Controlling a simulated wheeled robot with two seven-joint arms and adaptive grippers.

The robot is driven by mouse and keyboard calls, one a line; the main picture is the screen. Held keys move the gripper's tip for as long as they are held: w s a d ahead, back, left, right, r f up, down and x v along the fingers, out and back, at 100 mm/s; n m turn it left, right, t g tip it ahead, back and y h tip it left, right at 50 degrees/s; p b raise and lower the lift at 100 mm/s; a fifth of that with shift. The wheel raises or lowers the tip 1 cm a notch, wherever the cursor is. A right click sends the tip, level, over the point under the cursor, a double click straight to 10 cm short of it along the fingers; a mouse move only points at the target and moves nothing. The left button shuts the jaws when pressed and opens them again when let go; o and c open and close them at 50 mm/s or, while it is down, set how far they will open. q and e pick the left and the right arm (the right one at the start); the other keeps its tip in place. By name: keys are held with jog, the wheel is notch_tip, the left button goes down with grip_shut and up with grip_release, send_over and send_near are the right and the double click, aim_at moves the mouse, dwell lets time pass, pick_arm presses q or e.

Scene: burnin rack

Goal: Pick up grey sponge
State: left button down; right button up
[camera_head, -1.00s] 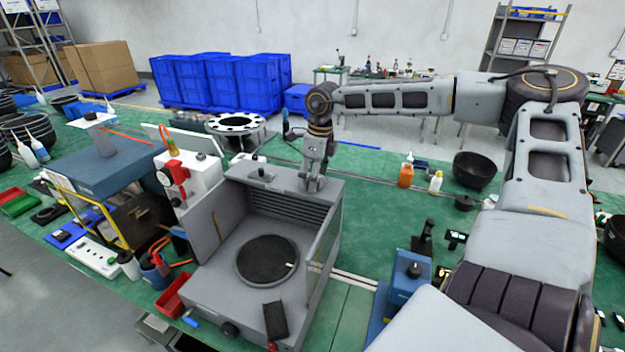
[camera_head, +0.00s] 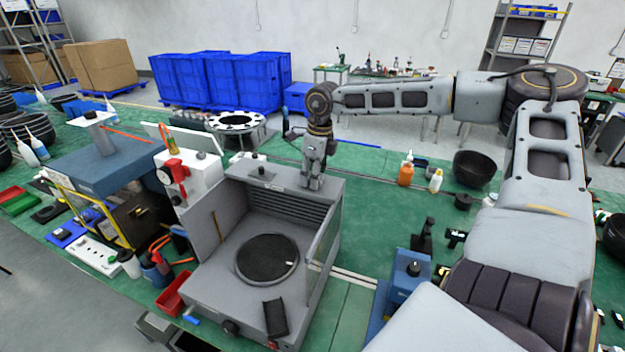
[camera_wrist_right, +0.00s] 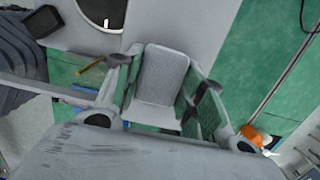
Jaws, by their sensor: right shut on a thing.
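The grey sponge (camera_wrist_right: 163,75) is a textured grey block. In the right wrist view it sits between the two fingers of my right gripper (camera_wrist_right: 160,82), which is shut on it. In the head view my right gripper (camera_head: 312,182) points down over the top back edge of the grey open-front machine (camera_head: 285,178). There the sponge is too small and covered to make out clearly. I cannot tell whether it still touches the machine's top. My left gripper is not in view.
A black turntable (camera_head: 267,261) lies inside the machine's open chamber, with a clear panel at its right. An orange bottle (camera_head: 405,174), a white bottle (camera_head: 436,181) and a black bowl (camera_head: 474,169) stand to the right. Green tabletop (camera_head: 366,220) is clear between them and the machine.

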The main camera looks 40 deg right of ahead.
jog(key=shift+r, duration=0.2)
notch_tip(320, 180, up, 10)
jog(key=b, duration=0.2)
jog(key=shift+f, duration=0.2)
dwell(0.4)
jog(key=shift+o, duration=0.8)
jog(key=c, duration=0.3)
